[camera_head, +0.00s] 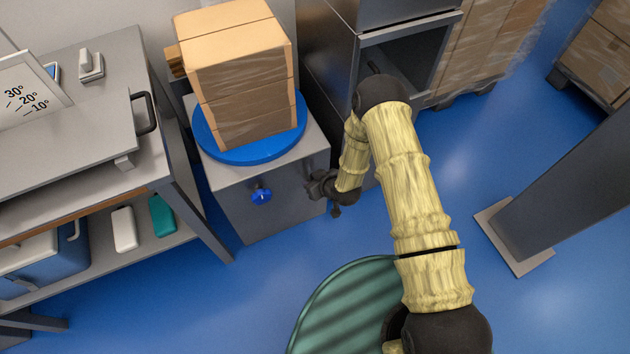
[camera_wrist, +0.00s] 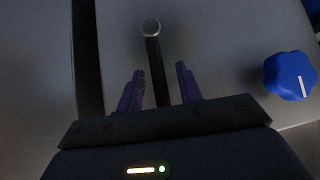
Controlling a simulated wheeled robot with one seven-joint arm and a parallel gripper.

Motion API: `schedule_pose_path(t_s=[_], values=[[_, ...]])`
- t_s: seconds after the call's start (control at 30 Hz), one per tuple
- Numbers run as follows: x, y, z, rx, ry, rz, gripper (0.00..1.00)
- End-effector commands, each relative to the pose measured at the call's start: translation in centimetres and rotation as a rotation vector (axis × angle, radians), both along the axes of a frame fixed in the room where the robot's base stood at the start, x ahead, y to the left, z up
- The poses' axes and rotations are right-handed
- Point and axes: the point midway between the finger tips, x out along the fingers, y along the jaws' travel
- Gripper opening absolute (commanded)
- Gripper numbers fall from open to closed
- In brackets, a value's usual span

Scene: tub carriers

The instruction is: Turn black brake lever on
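The black brake lever (camera_wrist: 153,55) shows in the wrist view as a dark bar with a round grey end, against the grey front of a cabinet. My gripper (camera_wrist: 160,72) is open, with one finger on each side of the lever and a gap visible on both sides. The lever's lower part is hidden behind the gripper body. In the head view my gripper (camera_head: 318,188) is at the right part of the cabinet front, and I cannot make out the lever there.
A blue knob (camera_head: 261,195) sits left of my gripper on the grey cabinet (camera_head: 235,210); it also shows in the wrist view (camera_wrist: 290,75). A blue turntable (camera_head: 215,145) with stacked boxes (camera_head: 240,75) tops the cabinet. A grey bench (camera_head: 95,185) stands left. A green ribbed tub (camera_head: 345,305) stands in front.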

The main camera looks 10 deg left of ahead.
Motion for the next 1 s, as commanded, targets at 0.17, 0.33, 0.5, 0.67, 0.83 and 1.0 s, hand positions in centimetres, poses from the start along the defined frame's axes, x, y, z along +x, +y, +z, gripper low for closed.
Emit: schedule_pose_path(t_s=[0.17, 0.33, 0.5, 0.67, 0.83, 1.0], values=[[-0.3, -0.6, 0.8, -0.001, 0.0, -0.001, 0.36], [-1.4, -2.0, 2.7, -0.001, -0.001, -0.001, 0.36], [-3.0, -3.9, 5.1, -0.002, 0.001, -0.003, 0.36], [-4.5, -5.6, 7.4, -0.001, 0.002, -0.001, 0.36], [-6.0, -7.5, 9.7, -0.001, 0.002, -0.001, 0.36], [-7.3, -8.9, 11.6, -0.001, 0.002, 0.0, 0.36]])
